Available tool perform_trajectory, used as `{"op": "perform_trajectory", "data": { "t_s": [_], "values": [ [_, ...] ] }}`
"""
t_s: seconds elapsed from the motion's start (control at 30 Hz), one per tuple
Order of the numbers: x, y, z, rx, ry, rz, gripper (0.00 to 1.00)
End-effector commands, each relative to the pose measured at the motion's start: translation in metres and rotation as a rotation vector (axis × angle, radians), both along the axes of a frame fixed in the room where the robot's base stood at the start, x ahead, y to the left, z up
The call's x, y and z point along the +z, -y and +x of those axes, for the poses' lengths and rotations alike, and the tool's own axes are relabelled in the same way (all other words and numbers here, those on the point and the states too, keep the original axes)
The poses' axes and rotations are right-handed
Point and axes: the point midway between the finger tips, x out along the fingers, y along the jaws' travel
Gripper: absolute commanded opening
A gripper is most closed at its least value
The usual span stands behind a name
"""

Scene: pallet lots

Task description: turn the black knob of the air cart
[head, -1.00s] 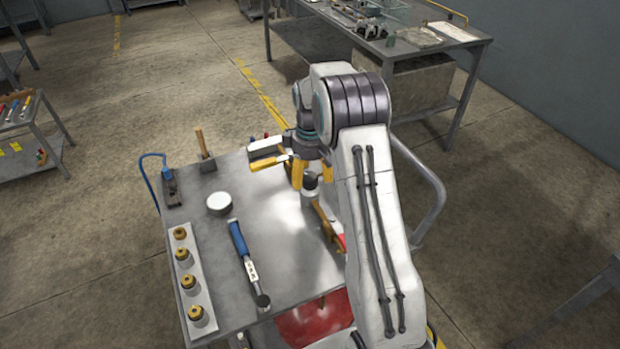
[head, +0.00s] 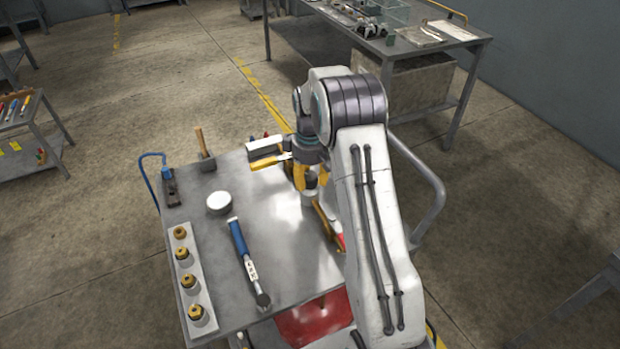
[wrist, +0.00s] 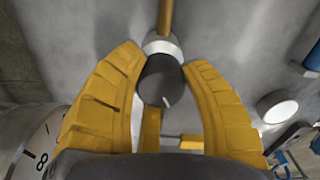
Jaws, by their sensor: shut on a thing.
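The black knob (wrist: 160,82) has a white mark on its face, pointing to the lower right in the wrist view. It sits on a pale round collar (wrist: 163,45) on the air cart's grey top (head: 285,275). In the head view the knob (head: 310,181) is partly hidden by my fingers. My gripper (wrist: 160,100) has its yellow fingers on both sides of the knob and is shut on it. In the head view my gripper (head: 310,180) points down at the cart top. A round dial gauge (wrist: 35,150) shows at the lower left of the wrist view.
A blue-handled tool (head: 244,255), a white round lid-like thing (head: 219,202), a strip with several brass fittings (head: 195,275) and a hammer (head: 204,150) are on the cart top. A rail (head: 432,190) is at its right. A workbench (head: 410,50) stands behind.

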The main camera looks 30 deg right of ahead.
Motion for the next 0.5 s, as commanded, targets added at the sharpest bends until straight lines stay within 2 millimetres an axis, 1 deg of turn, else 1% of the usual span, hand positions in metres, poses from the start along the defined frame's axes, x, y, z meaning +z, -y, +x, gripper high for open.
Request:
{"op": "perform_trajectory", "data": {
  "t_s": [0.03, 0.2, 0.27, 0.4, 0.5],
  "values": [
    [-0.0004, -0.0001, -0.0008, 0.0, -0.003, 0.001, 0.28],
    [-0.0007, -0.0002, -0.0012, 0.0, -0.004, 0.0, 0.13],
    [-0.0008, -0.0002, -0.0014, 0.0, -0.005, 0.001, 0.08],
    [-0.0013, -0.0002, -0.0017, -0.01, -0.006, 0.002, 0.08],
    [-0.0019, -0.0004, -0.002, -0.064, -0.007, 0.002, 0.08]
  ]
}}
